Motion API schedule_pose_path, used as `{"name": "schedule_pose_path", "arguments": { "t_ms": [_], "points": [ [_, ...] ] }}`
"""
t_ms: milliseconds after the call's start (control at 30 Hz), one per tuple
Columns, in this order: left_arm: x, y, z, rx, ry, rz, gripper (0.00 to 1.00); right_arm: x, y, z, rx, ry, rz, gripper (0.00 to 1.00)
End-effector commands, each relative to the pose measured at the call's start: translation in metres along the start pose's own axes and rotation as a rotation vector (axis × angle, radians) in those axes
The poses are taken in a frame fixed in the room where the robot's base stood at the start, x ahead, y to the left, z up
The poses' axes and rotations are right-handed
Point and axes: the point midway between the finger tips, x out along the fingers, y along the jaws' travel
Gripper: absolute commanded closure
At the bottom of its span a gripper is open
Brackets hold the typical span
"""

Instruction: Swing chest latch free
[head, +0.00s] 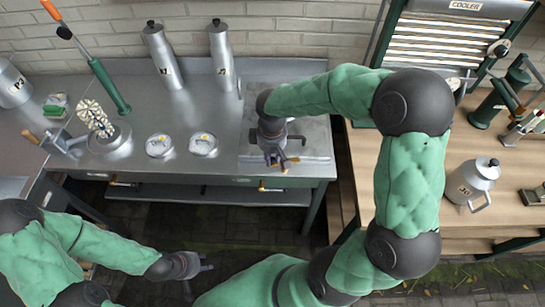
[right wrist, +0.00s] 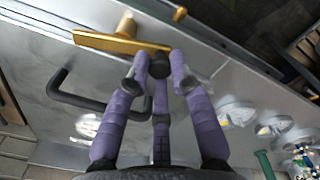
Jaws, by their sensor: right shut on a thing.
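The chest latch is a flat brass bar (right wrist: 115,43) with a round brass post, at the chest's front edge in the right wrist view. In the head view a small bit of brass latch (head: 284,168) shows below my right gripper (head: 276,157). That gripper comes from above, and its purple fingers (right wrist: 158,68) are shut on the latch at the bar's end. The chest's steel lid (head: 315,140) is down, level with the counter, with a black bar handle (right wrist: 72,100). My left gripper (head: 200,268) is empty and looks open, low in front of the counter.
Two steel lidded pots (head: 160,145) (head: 203,144) sit left of the chest. Tall steel canisters (head: 163,55) (head: 222,55) stand behind. A wooden bench (head: 450,150) with a steel jug (head: 471,182) is to the right. Paved floor lies open before the counter.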

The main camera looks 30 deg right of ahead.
Motion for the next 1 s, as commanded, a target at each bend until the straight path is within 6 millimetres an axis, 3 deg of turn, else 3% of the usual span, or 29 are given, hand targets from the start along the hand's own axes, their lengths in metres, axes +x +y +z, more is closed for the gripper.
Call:
{"name": "schedule_pose_path", "arguments": {
  "t_ms": [300, 633, 667, 733, 1000],
  "points": [
    [-0.0018, 0.0006, 0.0001, 0.000, 0.000, 0.000, 0.60, -0.0001, 0.0081, -0.0062, 0.235, 0.000, 0.000, 1.00],
    [-0.0017, 0.0006, 0.0001, 0.000, 0.000, 0.000, 0.60, -0.0001, 0.0087, -0.0067, 0.249, 0.001, 0.000, 1.00],
    [-0.0017, 0.0006, 0.0001, 0.000, 0.000, 0.000, 0.60, -0.0002, 0.0087, -0.0067, 0.249, 0.001, 0.000, 0.72],
    [-0.0017, 0.0006, 0.0001, 0.000, 0.000, 0.000, 0.60, -0.0002, 0.0087, -0.0067, 0.248, 0.001, 0.000, 0.54],
    [-0.0017, 0.0006, 0.0001, 0.000, 0.000, 0.000, 0.60, -0.0001, 0.0085, -0.0066, 0.247, 0.000, 0.000, 0.54]
  ]
}}
